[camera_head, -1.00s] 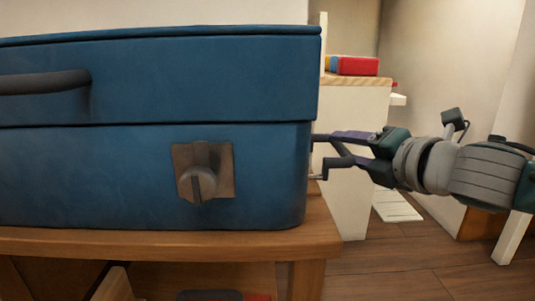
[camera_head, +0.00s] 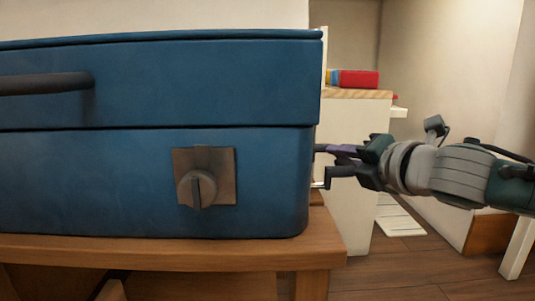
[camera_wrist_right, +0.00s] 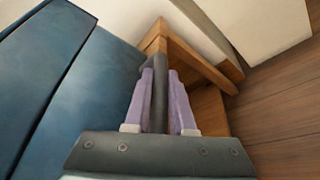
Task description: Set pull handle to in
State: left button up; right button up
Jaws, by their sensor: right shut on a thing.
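A large blue case (camera_head: 150,180) fills the left of the head view and also shows at the left in the wrist view (camera_wrist_right: 75,75). My right gripper (camera_head: 332,161) is at the case's right side. In the wrist view its purple fingers (camera_wrist_right: 160,75) are shut on a dark bar, which appears to be the pull handle (camera_wrist_right: 159,100). In the head view a short metal rod (camera_head: 318,185) shows between the case side and the dark parts at the fingers. The handle's mounting is hidden. My left gripper is not in view.
The case sits on a wooden stand (camera_head: 200,252). Its front has a knob (camera_head: 197,189) on a brown plate and a dark carrying handle (camera_head: 45,84). A white cabinet (camera_head: 355,215) with a red item (camera_head: 358,79) stands behind. Open floor (camera_head: 410,270) lies at right.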

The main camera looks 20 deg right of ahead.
grip_shut()
dwell(0.8)
jog(key=shift+a, duration=0.2)
jog(key=a, duration=0.1)
jog(key=w+a, duration=0.1)
jog(key=a, duration=0.1)
jog(key=shift+a+p, duration=0.25)
jog(key=shift+p, duration=0.1)
jog(key=shift+o, duration=1.1)
grip_release()
jog(key=o, duration=0.5)
jog(key=shift+w+a, duration=0.15)
jog(key=shift+a, duration=0.05)
jog(key=shift+c, duration=0.2)
jog(key=shift+d, duration=0.1)
